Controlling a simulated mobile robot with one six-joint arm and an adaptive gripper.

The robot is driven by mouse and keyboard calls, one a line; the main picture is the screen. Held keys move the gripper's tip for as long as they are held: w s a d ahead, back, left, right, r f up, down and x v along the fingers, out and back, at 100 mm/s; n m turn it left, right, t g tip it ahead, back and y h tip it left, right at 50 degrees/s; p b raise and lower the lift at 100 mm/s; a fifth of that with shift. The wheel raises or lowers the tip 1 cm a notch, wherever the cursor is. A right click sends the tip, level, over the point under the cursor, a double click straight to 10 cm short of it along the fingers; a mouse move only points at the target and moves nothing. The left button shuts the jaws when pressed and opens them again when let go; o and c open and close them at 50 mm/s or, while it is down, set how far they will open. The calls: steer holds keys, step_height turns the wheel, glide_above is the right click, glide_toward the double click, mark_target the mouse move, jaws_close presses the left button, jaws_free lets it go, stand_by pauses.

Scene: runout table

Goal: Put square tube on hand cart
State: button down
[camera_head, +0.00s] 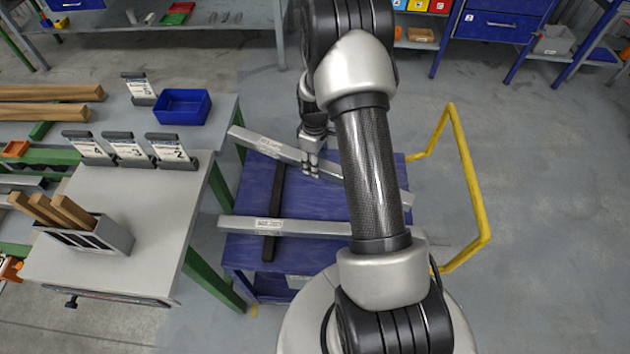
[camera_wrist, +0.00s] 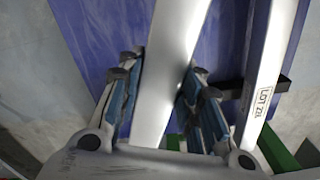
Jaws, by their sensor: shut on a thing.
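My gripper (camera_head: 312,168) is shut on a silver square tube (camera_head: 262,145), which lies slantwise across the far part of the blue hand cart (camera_head: 300,200). The tube's left end sticks out past the cart's left edge. In the wrist view the held tube (camera_wrist: 170,70) runs between both fingers (camera_wrist: 152,100). I cannot tell whether it rests on the cart or hovers just above it. A second silver square tube (camera_head: 240,224) with a label lies across the near part of the cart; it also shows in the wrist view (camera_wrist: 265,75). My arm hides its right part.
A dark bar (camera_head: 275,195) runs across the cart's top, under the tubes. The cart's yellow handle (camera_head: 466,160) stands at the right. A grey table (camera_head: 150,215) with signs, a blue bin (camera_head: 182,106) and wooden bars is at the left. Floor at the right is clear.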

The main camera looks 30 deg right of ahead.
steer(key=shift+w+f+b, duration=0.15)
steer(key=shift+f+b, duration=0.8)
steer(key=shift+f, duration=3.05)
steer(key=shift+f, duration=0.2)
steer(key=c, duration=1.1)
jaws_free()
